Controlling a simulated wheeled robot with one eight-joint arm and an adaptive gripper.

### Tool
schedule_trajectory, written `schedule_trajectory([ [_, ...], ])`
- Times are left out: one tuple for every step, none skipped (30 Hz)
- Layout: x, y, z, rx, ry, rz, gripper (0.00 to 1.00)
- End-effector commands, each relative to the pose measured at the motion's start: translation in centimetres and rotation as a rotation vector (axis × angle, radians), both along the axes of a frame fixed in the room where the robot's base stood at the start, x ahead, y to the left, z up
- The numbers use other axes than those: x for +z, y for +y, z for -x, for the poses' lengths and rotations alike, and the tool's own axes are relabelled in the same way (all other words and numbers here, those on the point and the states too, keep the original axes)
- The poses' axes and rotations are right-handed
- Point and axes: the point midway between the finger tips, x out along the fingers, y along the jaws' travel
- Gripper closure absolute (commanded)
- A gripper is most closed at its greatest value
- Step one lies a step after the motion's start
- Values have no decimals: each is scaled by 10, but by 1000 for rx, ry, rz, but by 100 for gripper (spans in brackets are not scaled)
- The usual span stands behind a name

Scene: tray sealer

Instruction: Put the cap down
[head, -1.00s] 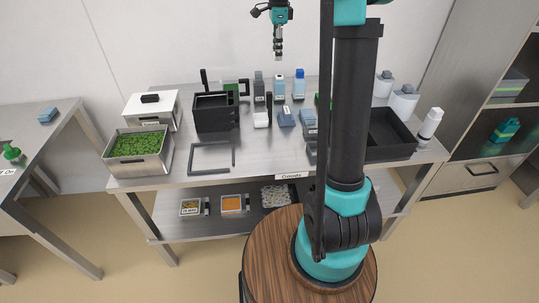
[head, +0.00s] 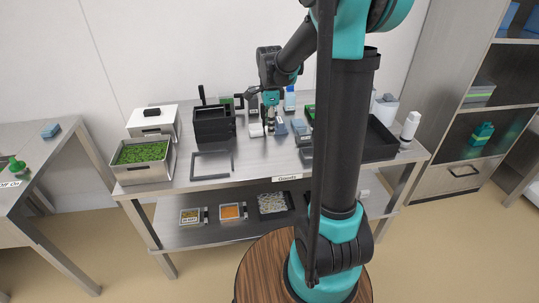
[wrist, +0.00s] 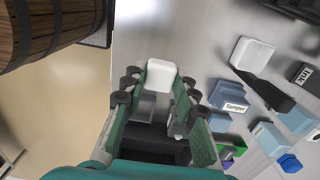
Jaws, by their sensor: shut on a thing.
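The cap looks like a small white rounded block (wrist: 161,74) in the wrist view. It sits between the fingertips of my gripper (wrist: 159,88), which is shut on it. In the head view my gripper (head: 269,124) points down over the back-middle of the steel table (head: 262,168), among several small items. The cap cannot be made out clearly there, and I cannot tell whether it touches the table.
A black machine (head: 213,125) stands left, behind an empty black frame (head: 212,165). The front-middle of the table is clear.

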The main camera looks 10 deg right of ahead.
Motion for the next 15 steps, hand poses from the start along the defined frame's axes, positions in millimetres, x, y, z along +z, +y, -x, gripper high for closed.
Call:
schedule_trajectory([
  [-14, 0, -1, 0, 0, 0, 83],
  [-21, 0, 0, 0, 0, 0, 83],
  [-31, 0, -1, 0, 0, 0, 83],
  [-38, 0, -1, 0, 0, 0, 83],
  [-45, 0, 0, 0, 0, 0, 83],
  [-54, 0, -1, 0, 0, 0, 83],
  [-60, 0, -1, 0, 0, 0, 83],
  [-66, 0, -1, 0, 0, 0, 83],
  [-73, 0, 0, 0, 0, 0, 83],
  [-77, 0, 0, 0, 0, 0, 83],
  [-81, 0, -1, 0, 0, 0, 83],
  [-85, 0, -1, 0, 0, 0, 83],
  [-87, 0, -1, 0, 0, 0, 83],
  [-89, 0, 0, 0, 0, 0, 83],
  [-91, 0, 0, 0, 0, 0, 83],
])
